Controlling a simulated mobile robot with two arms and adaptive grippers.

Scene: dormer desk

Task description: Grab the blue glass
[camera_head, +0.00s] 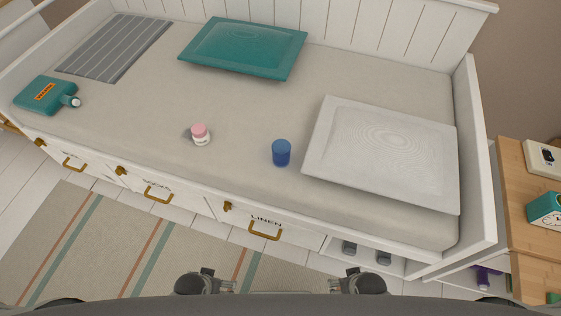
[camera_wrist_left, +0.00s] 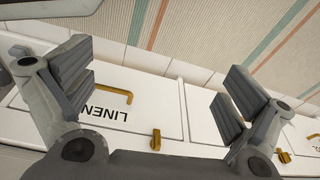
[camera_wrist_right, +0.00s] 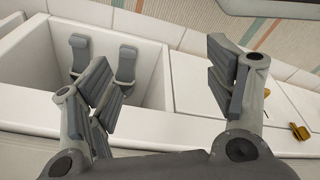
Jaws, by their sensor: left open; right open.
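The blue glass (camera_head: 281,153) stands upright on the daybed mattress, just left of the white pillow, in the head view. My left gripper (camera_head: 228,286) and my right gripper (camera_head: 336,286) are low at the bottom of the head view, in front of the bed and well apart from the glass. In the left wrist view my left gripper (camera_wrist_left: 158,88) is open and empty, its pads far apart over the drawer marked LINEN. In the right wrist view my right gripper (camera_wrist_right: 165,85) is open and empty near an open cubby. The glass shows in neither wrist view.
A wooden desk (camera_head: 515,190) is at right.

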